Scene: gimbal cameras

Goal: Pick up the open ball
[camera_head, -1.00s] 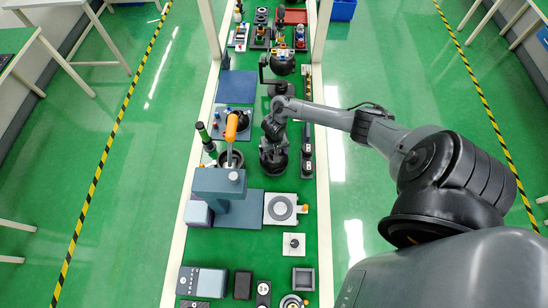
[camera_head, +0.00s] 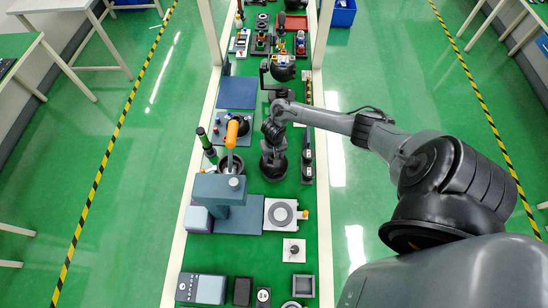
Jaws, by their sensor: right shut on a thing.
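My right arm comes in from the right and its wrist hangs over the middle of the bench. My right gripper (camera_head: 273,149) points down at the wrist's lower end, its fingers dark and hard to make out. It is shut on a dark rounded thing, which looks like the open ball (camera_head: 273,168). The thing's opening and the contact are not clear. Another black ball (camera_head: 284,72) sits farther back in a bracket, with small coloured parts on top. My left gripper is not in view.
A blue-grey press (camera_head: 219,188) with an orange handle (camera_head: 232,133) stands left of the gripper. A white plate with a grey disc (camera_head: 281,213) lies in front. A flat blue panel (camera_head: 237,92) lies back left. Small boxes and a square tray (camera_head: 303,286) line the near end.

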